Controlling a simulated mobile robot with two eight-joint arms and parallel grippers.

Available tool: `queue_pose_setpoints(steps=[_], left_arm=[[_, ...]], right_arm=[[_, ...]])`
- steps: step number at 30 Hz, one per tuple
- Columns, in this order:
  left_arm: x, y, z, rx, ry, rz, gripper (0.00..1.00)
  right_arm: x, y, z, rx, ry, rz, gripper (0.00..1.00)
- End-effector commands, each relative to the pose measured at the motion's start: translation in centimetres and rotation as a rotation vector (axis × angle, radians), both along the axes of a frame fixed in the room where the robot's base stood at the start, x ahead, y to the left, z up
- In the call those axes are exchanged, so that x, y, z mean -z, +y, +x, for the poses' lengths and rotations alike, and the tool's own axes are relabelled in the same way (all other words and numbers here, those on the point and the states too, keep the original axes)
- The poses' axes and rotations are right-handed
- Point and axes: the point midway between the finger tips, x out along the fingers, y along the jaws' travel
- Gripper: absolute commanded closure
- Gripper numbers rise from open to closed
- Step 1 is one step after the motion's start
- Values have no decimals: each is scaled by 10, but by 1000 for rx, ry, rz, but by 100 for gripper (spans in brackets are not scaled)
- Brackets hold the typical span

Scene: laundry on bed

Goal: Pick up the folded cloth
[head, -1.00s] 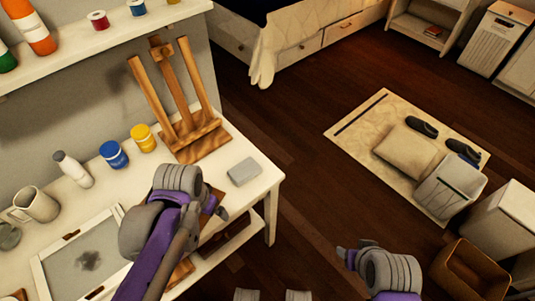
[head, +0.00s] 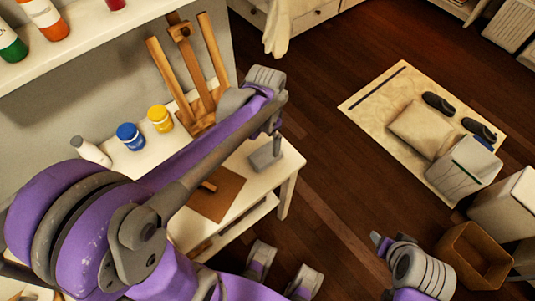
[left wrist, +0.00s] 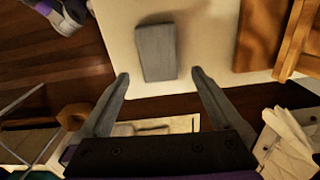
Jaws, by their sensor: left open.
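The folded cloth is a small grey rectangular pad (head: 262,159) lying flat near the right end of the white table. It also shows in the left wrist view (left wrist: 156,52), beyond the fingertips and roughly between their lines. My left gripper (head: 276,138) reaches over the table from the left and is just above the cloth, partly covering it in the head view. In the left wrist view its two fingers (left wrist: 160,76) are spread wide with nothing between them. My right gripper (head: 381,244) is over the floor at lower right, away from the table; its fingers are too small to judge.
A wooden easel (head: 205,100) stands on the table behind the cloth, with yellow (head: 160,118) and blue (head: 131,136) paint jars beside it. A brown board (head: 217,195) lies left of the cloth. A rug (head: 372,97) with a cushion lies on the floor to the right.

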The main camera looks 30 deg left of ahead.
Motion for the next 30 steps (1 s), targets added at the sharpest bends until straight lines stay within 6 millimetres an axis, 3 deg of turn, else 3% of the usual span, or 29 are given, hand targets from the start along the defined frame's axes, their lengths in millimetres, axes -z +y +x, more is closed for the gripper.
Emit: queue_pose_setpoints(steps=[8,15,25,30], left_arm=[[25,-1,-2,0,0,0,0],[61,-2,-6,-1,-1,0,0],[68,-2,-7,-1,-1,0,0],[68,-2,-7,-1,-1,0,29]], right_arm=[[4,0,0,0,1,0,40],[10,0,-1,0,3,0,40],[11,0,-1,0,3,0,40],[11,0,-1,0,3,0,40]])
